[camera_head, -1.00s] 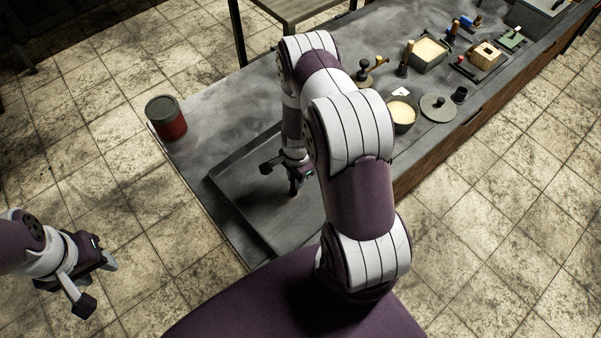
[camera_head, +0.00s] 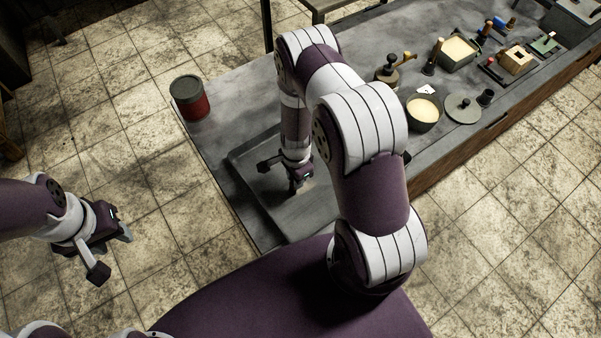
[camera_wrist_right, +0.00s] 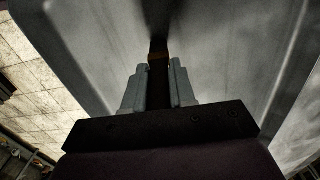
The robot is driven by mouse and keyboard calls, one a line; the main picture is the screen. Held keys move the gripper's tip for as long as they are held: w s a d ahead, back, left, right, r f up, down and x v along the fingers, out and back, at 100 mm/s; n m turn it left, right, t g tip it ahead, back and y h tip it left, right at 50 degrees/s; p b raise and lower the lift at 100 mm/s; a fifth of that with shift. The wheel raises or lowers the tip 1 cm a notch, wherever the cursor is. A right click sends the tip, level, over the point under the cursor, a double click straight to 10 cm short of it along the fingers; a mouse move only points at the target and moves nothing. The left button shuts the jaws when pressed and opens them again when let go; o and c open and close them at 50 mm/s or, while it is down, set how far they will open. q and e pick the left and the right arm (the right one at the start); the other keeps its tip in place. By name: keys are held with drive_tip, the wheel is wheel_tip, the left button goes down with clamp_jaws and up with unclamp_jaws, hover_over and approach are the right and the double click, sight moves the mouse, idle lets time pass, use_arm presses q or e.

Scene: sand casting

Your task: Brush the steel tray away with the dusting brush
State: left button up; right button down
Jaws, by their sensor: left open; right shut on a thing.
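The steel tray (camera_head: 305,215) is a shallow grey tray with raised rims, lying on the near end of the workbench; my right arm hides part of it. My right gripper (camera_head: 296,186) is low over the tray, pointing down. In the right wrist view it is shut on the dusting brush (camera_wrist_right: 158,48), a dark thing with a brownish band between the fingers. Its tip points to the tray floor (camera_wrist_right: 95,45); I cannot tell whether it touches. In the head view the brush is hidden. My left gripper (camera_head: 113,254) is open and empty over the floor, left of the bench.
A red can (camera_head: 191,106) with a dark rim stands at the bench's left corner, beyond the tray. A round pot of pale sand (camera_head: 424,110), a grey lid (camera_head: 463,108), a square sand box (camera_head: 457,54) and several small tools stand farther right. The bench between is mostly clear.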

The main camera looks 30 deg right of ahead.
drive_tip(key=shift+s+a, duration=0.1)
drive_tip(key=shift+a, duration=0.95)
wheel_tip(320, 180, up, 8)
drive_tip(key=p, duration=0.7)
drive_tip(key=w+a+n+b, duration=0.1)
drive_tip(key=w+n+b, duration=0.6)
drive_tip(key=n+b, duration=0.6)
drive_tip(key=n, duration=0.4)
drive_tip(key=shift+a+r, duration=0.2)
drive_tip(key=shift+a, duration=0.15)
